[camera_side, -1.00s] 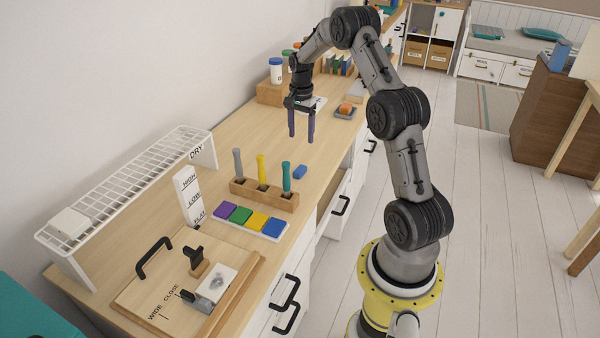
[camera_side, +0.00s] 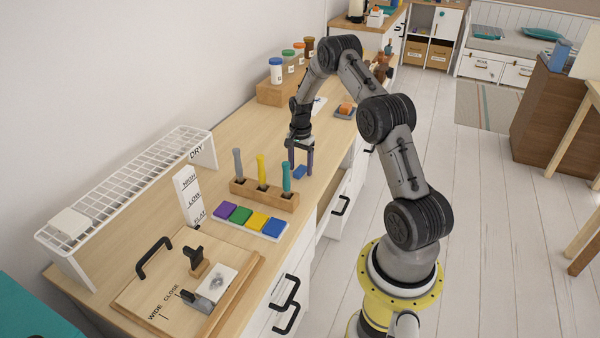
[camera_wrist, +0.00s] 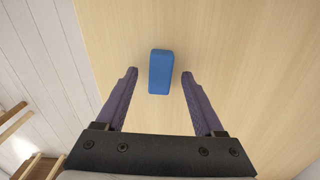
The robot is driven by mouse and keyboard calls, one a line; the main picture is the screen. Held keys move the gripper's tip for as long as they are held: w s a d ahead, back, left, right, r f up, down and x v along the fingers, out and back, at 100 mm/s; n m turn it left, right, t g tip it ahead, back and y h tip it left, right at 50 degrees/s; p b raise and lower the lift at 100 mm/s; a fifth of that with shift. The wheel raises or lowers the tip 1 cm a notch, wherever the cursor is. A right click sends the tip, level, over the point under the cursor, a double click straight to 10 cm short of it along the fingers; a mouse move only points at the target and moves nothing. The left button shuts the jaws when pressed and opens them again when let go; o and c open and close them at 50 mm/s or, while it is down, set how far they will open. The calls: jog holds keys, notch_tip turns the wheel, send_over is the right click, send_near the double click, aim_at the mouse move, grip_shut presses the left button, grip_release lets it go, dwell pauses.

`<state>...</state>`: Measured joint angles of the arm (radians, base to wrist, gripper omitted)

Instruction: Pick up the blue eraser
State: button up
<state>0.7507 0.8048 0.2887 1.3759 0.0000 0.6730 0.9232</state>
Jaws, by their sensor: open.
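The blue eraser (camera_side: 300,172) is a small rounded block lying on the wooden desk, behind the wooden block of upright handles. In the wrist view the blue eraser (camera_wrist: 160,71) lies a little ahead of the fingertips, roughly centred between their lines. My gripper (camera_side: 300,174) points down over it, with its purple fingers apart and nothing held. In the wrist view my gripper (camera_wrist: 159,74) is open, with bare desk showing on both sides of the eraser. I cannot tell exactly how high the fingertips are above the desk.
A wooden block (camera_side: 262,196) with grey, yellow and teal handles stands close in front of the eraser. A tray of coloured pads (camera_side: 238,223) lies nearer. A white wire rack (camera_side: 130,185) is at the left. The desk's right edge is near the eraser.

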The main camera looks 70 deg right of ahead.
jog(key=shift+f, duration=0.2)
grip_shut()
jog(key=shift+r, duration=0.15)
dwell(0.3)
